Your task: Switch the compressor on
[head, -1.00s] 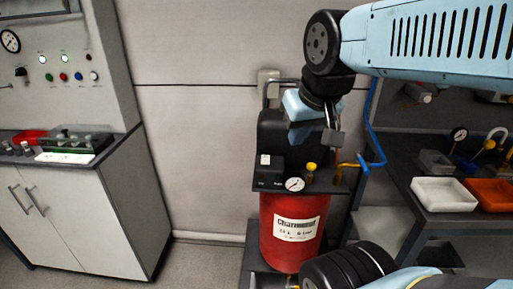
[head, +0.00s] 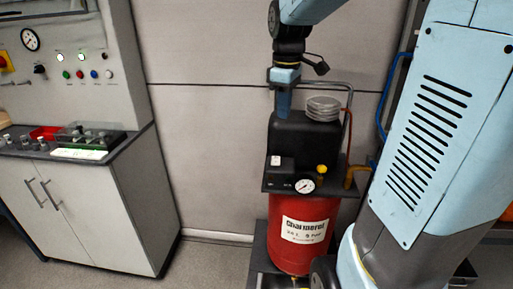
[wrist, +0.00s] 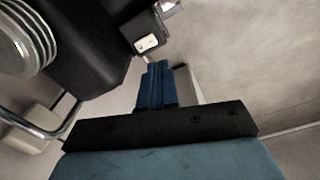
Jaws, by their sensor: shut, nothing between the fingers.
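The compressor is a red tank (head: 298,228) with a black motor housing (head: 290,135) on top. A small black box (head: 283,172) at its front left carries a white rocker switch (head: 276,160). The switch also shows in the wrist view (wrist: 147,43), just beyond the fingertips. My gripper (head: 284,112) points down, appearing in front of or above the top of the housing, apart from the switch. In the wrist view its blue fingers (wrist: 157,70) are together and empty. I cannot read the rocker's position.
A gauge (head: 305,186) and a yellow knob (head: 321,170) sit right of the switch box. A ribbed clear cylinder (head: 323,108) and a metal pipe (head: 340,86) stand behind. A cabinet (head: 90,210) with a control panel is at left. Wall space between is clear.

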